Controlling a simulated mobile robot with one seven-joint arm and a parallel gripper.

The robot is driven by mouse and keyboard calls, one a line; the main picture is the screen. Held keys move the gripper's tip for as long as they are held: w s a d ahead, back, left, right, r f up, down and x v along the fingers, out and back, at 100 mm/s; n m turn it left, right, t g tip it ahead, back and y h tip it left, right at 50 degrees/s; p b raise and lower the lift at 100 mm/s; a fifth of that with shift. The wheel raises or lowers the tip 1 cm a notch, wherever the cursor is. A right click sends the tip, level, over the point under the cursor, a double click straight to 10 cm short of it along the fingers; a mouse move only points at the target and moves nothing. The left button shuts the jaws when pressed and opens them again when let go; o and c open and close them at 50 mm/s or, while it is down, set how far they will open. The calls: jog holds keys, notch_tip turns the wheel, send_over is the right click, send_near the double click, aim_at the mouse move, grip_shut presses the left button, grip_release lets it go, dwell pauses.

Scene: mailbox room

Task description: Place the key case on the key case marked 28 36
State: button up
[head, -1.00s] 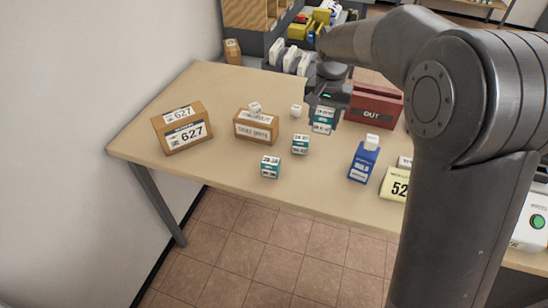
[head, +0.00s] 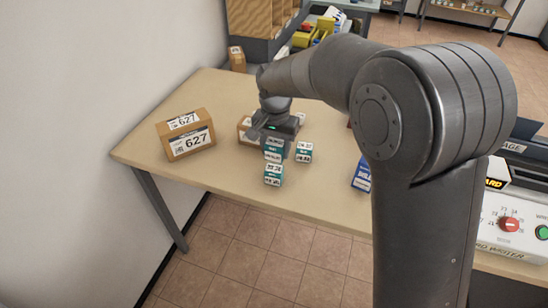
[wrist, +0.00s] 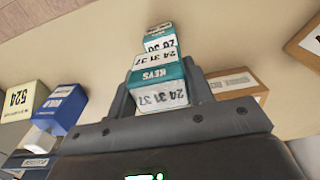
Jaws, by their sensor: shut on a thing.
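My gripper (head: 274,135) is shut on a teal and white key case (head: 274,150), which reads 24 31 37 in the wrist view (wrist: 160,88). A second teal and white key case (head: 273,175) stands on the table; its marking seems to read 28 36 and is partly hidden in the wrist view (wrist: 159,38). In the head view, the held case appears just above and behind it; I cannot tell whether they touch. A third teal and white key case (head: 304,153) stands to the right.
A cardboard box marked 627 (head: 187,134) stands on the table (head: 220,103) to the left. A smaller carton (head: 243,128) is partly hidden behind my gripper. A blue box (head: 362,172) stands to the right. The table's front edge is close to the marked case.

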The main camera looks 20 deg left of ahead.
aim_at(274, 159)
jog(key=shift+a+f, duration=0.15)
jog(key=shift+a, duration=0.05)
jog(key=shift+f, duration=1.95)
jog(key=shift+f, duration=0.15)
jog(key=o, duration=1)
jog(key=shift+o, duration=0.2)
notch_tip(274, 159, up, 12)
jog(key=shift+r, duration=0.1)
